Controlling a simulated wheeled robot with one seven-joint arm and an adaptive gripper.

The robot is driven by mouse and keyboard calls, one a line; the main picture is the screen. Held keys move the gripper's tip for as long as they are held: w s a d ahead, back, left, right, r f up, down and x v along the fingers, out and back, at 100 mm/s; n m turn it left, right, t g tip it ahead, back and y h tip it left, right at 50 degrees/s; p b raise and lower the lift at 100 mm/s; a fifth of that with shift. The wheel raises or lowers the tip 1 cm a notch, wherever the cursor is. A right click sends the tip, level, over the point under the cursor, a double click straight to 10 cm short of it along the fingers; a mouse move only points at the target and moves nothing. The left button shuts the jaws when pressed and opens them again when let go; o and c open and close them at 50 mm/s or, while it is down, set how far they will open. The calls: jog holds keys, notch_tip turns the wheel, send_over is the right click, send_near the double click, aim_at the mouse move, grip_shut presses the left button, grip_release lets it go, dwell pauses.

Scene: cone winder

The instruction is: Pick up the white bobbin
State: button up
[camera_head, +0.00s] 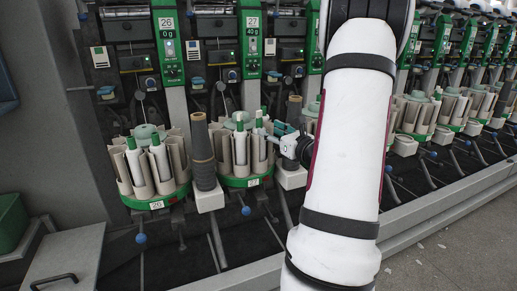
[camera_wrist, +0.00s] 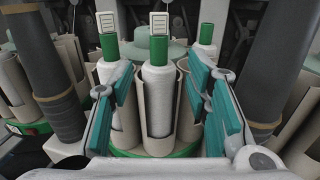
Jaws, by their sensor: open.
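A white bobbin (camera_wrist: 158,108) with a green top stands upright in a beige slotted holder, in the middle of the wrist view. A second white bobbin (camera_wrist: 120,95) stands to its left, and another green-topped one (camera_wrist: 207,38) is behind to the right. My gripper (camera_wrist: 160,85) is open, with its teal-padded fingers to either side of the middle bobbin and nothing held. Whether the pads touch it cannot be told. In the head view my gripper (camera_head: 283,138) is at the right side of the carousel marked 27 (camera_head: 240,182); my arm hides much of that area.
Grey cones flank the carousel: one on the left (camera_head: 203,150) and one on the right (camera_wrist: 272,62). The carousel marked 26 (camera_head: 157,203) holds more white bobbins to the left. Green machine columns (camera_head: 252,45) rise behind. A metal rail runs along the front.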

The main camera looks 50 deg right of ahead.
aim_at(261, 125)
jog(key=shift+b+x, duration=0.6)
jog(key=shift+x, duration=2.1)
jog(key=shift+c, duration=0.6)
